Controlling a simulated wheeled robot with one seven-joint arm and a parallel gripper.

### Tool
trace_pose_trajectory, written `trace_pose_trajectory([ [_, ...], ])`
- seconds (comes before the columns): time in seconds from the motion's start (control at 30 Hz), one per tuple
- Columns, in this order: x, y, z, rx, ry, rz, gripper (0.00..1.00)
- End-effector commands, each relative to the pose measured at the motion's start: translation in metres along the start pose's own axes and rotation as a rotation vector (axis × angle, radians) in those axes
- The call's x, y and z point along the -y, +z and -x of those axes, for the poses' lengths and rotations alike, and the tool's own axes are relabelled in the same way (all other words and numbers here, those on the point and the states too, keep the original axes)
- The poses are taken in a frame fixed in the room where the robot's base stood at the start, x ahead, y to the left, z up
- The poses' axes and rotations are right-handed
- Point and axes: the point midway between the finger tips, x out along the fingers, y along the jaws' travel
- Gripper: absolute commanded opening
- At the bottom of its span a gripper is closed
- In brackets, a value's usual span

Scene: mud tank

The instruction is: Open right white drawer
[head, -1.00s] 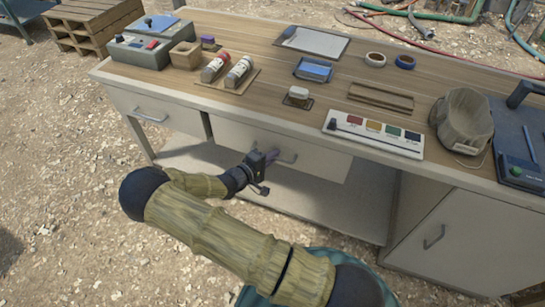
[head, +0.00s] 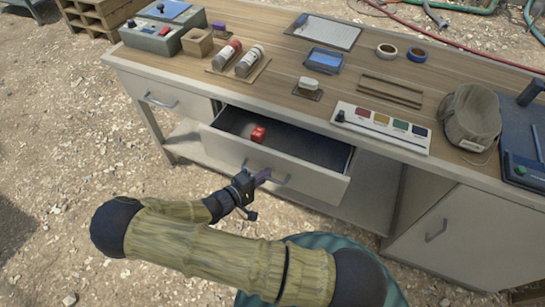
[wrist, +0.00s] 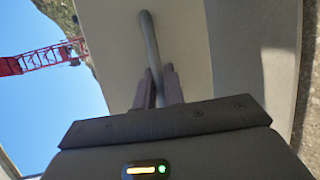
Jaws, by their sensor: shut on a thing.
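The right white drawer (head: 310,184) is pulled out from the workbench in the head view, and its dark inside shows. A small red object (head: 258,134) lies inside it toward the left. The drawer's grey bar handle (head: 280,178) is on its front face. My gripper (head: 262,176) is at the left part of this handle, shut on it. In the wrist view, the two purple-grey fingers (wrist: 159,88) are on either side of the handle bar (wrist: 150,45). The fingertips partly hide the handle in the head view.
The left drawer (head: 160,98) is closed. A cabinet door (head: 450,235) is at the lower right. The wooden benchtop (head: 290,92) holds bottles, tape rolls, a colour-block strip and a bag. Gravel ground is open in front of the bench.

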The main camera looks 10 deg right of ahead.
Motion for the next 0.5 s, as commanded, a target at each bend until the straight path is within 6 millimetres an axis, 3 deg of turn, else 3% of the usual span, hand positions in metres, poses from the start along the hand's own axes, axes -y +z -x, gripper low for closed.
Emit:
trace_pose_trajectory([
  [0.3, 0.018, 0.033, 0.081, -0.005, -0.004, 0.004, 0.00],
  [0.5, 0.027, 0.049, 0.119, -0.002, -0.003, 0.002, 0.00],
])
